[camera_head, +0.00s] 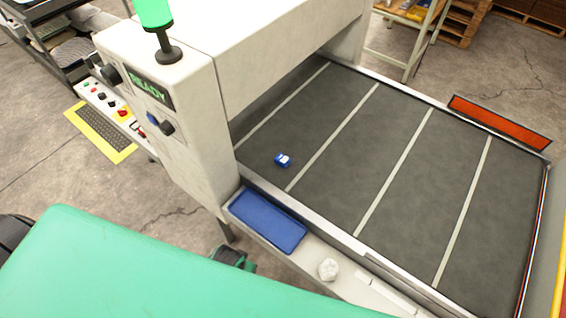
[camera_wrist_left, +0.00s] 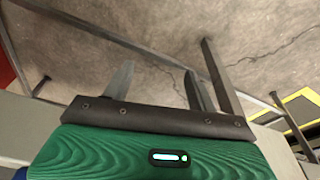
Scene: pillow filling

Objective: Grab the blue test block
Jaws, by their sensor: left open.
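The blue test block (camera_head: 283,160) is a small blue piece with a pale top. It lies on the dark conveyor belt (camera_head: 330,150), near the white machine housing and just left of a pale cross stripe. My left gripper (camera_wrist_left: 159,68) shows in the left wrist view with its two dark fingers apart and nothing between them. The concrete floor shows behind the fingers, and the block is not in that view. In the head view the left fingers cannot be made out. My right gripper is in neither view.
The white housing (camera_head: 170,110) with a green lamp (camera_head: 153,12) stands left of the belt. The belt right of the block is clear.

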